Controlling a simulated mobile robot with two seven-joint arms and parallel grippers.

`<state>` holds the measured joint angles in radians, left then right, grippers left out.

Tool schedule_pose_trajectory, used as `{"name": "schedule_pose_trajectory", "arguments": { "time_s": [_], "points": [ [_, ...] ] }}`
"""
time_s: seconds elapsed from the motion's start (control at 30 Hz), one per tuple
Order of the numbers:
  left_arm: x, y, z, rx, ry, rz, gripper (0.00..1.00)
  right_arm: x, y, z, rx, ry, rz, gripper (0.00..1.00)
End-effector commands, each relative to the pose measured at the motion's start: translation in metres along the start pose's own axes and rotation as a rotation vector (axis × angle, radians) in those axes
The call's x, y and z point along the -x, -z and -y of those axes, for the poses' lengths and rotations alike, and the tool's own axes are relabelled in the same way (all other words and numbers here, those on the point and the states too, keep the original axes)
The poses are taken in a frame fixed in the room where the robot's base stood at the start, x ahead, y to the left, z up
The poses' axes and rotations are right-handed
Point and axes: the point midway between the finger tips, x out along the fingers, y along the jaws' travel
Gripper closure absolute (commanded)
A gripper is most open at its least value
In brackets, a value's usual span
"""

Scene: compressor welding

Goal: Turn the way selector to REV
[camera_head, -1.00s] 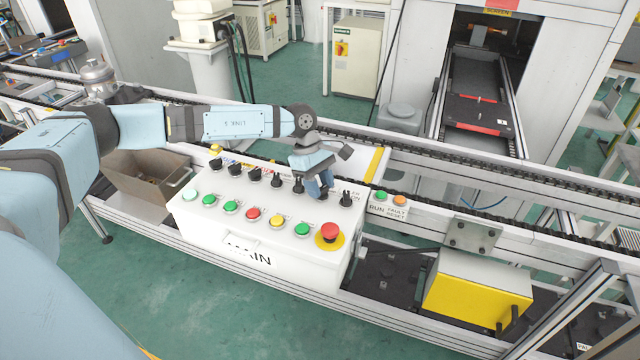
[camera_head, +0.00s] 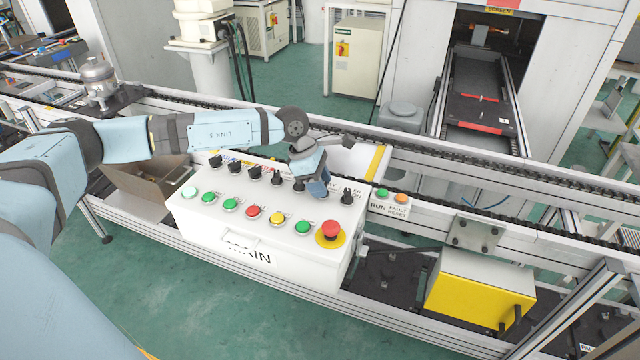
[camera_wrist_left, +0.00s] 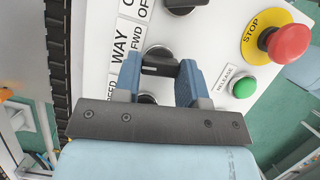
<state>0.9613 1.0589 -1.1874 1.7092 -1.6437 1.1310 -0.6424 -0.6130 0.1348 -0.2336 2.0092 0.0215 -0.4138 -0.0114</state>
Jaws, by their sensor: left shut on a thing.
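The white MAIN control box (camera_head: 215,228) carries a row of black selector knobs and a row of coloured buttons. My left gripper (camera_head: 318,187) is at the right part of the knob row, over one knob that it hides in the head view. In the left wrist view, the gripper (camera_wrist_left: 158,72) is shut on the black way selector (camera_wrist_left: 160,64), one blue finger on each side. The WAY label (camera_wrist_left: 122,38) and FWD lettering (camera_wrist_left: 137,40) show beside it; the other position's word is partly hidden by a finger. My right gripper is not in view.
A black knob (camera_head: 347,196) stands close right of the gripper. The red stop button (camera_head: 330,232) and green release button (camera_wrist_left: 243,87) are near. A small RUN and FAULT RESET box (camera_head: 390,200) sits further right. A conveyor rail (camera_head: 450,160) runs behind.

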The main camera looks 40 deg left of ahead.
Motion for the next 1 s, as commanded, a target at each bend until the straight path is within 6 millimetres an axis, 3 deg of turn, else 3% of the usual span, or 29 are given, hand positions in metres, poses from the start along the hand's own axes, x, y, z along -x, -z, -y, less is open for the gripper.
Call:
{"name": "schedule_pose_trajectory", "arguments": {
  "time_s": [0.4,1.0],
  "points": [
    [-0.0003,-0.0002,0.0015,0.204,-0.085,0.001,0.85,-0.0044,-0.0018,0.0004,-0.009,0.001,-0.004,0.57],
    [0.0003,-0.0005,0.0015,0.243,-0.101,0.001,0.85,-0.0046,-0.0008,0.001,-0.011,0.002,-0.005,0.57]
  ]
}}
